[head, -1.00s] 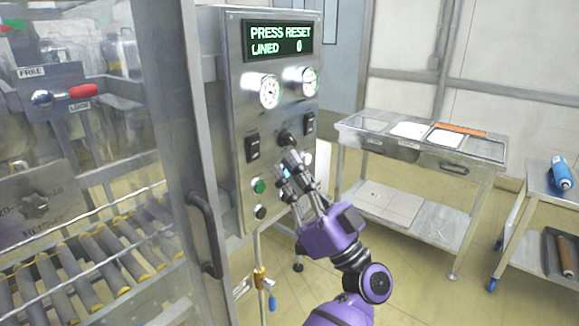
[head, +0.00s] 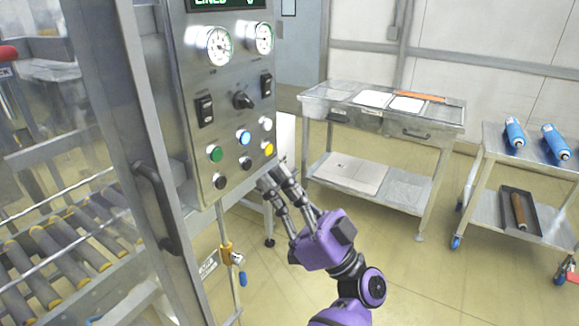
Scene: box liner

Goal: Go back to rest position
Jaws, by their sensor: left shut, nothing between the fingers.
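My left gripper (head: 274,171) is a purple arm end with grey metal fingers. It is shut and empty, just below and right of the buttons at the lower right of the control panel (head: 228,105). I cannot tell whether the fingertips touch the panel's edge. My right gripper is out of view.
The panel has a green button (head: 215,154), a blue button (head: 243,137), a yellow button (head: 268,149) and two gauges. A roller conveyor (head: 62,256) lies at the left. The floor between is open.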

